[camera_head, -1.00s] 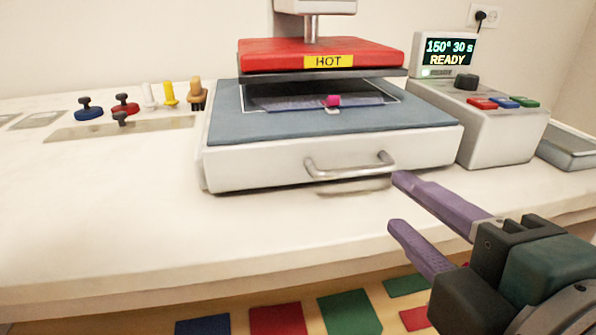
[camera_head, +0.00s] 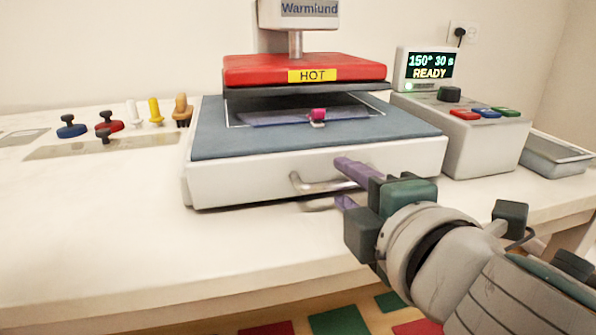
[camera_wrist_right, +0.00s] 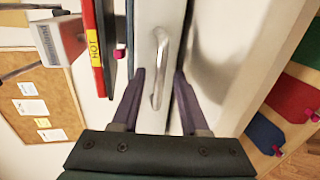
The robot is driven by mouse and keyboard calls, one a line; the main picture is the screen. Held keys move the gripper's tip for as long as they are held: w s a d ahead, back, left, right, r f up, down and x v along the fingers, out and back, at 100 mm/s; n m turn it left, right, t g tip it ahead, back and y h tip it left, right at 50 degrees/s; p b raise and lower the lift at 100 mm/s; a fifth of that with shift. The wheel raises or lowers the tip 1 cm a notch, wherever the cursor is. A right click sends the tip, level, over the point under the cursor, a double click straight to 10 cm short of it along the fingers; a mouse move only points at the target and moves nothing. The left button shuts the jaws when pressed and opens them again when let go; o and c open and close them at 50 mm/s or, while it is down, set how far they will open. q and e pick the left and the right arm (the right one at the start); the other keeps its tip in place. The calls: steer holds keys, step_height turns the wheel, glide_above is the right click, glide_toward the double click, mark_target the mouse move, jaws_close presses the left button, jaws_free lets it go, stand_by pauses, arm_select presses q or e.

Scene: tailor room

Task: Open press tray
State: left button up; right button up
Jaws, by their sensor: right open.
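The press tray (camera_head: 240,180) is a white drawer front under a blue-grey pad, below the red hot plate. Its metal handle (camera_head: 300,184) is on the front. In the right wrist view the handle (camera_wrist_right: 158,68) lies between the two purple fingers of my right gripper (camera_wrist_right: 158,78), with gaps on both sides. A dark sheet with a small pink item (camera_head: 318,114) lies on the pad. My left gripper is not in view.
The red press plate (camera_head: 260,70) labelled HOT hangs above the pad. A control box (camera_head: 470,140) reading 150° 30 s READY stands to the right. Several coloured stamps (camera_head: 106,122) stand at the left. The table front (camera_head: 130,240) is clear.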

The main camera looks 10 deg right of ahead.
jaws_close()
stand_by(1.4)
